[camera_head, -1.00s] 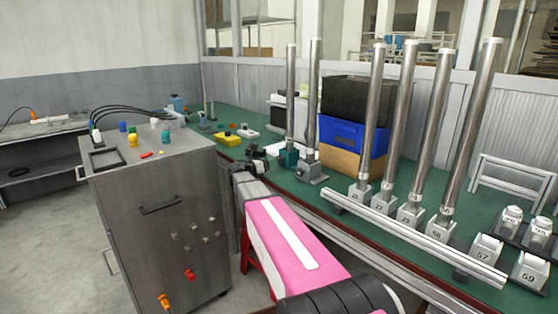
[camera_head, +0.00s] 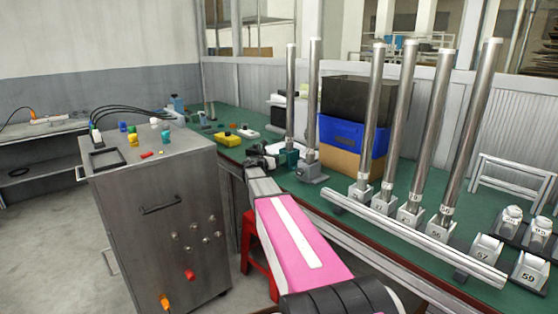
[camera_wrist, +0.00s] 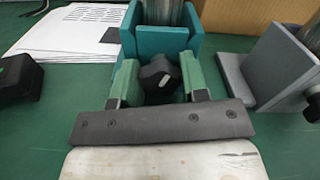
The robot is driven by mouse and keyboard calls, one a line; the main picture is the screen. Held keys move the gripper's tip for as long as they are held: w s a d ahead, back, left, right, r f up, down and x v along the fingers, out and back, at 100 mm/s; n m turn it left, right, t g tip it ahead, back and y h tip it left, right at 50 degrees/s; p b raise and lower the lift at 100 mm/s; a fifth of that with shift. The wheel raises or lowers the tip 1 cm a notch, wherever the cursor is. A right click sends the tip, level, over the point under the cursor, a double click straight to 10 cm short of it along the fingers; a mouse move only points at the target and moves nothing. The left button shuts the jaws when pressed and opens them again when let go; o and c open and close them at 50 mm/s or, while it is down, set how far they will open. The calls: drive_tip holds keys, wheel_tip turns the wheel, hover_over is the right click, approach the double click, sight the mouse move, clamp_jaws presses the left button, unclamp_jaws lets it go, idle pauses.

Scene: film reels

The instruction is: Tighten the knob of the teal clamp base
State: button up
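The teal clamp base (camera_wrist: 152,40) stands at the top middle of the wrist view with a metal post (camera_wrist: 165,12) in it. Its black knob (camera_wrist: 160,76) faces my gripper. My gripper (camera_wrist: 160,72) has its two green fingers on either side of the knob, apart from each other and not visibly clamped on it. In the head view, my gripper (camera_head: 268,154) is just left of the teal clamp base (camera_head: 289,158), which is partly hidden behind it.
A grey clamp base (camera_wrist: 265,70) with its own post stands close on the right. White papers (camera_wrist: 70,32) and a black object (camera_wrist: 18,78) lie to the left. A blue bin (camera_head: 345,136) stands behind. Several more posts stand along a metal rail (camera_head: 415,238).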

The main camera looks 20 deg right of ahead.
drive_tip(key=shift+m, duration=0.5)
drive_tip(key=m, duration=0.4)
drive_tip(key=shift+m, duration=0.4)
drive_tip(key=shift+s+m, duration=0.1)
drive_tip(key=shift+m, duration=2.4)
drive_tip(key=o, duration=0.9)
drive_tip(key=v, duration=1)
drive_tip(key=shift+s+a, duration=0.15)
drive_tip(key=shift+a, duration=0.2)
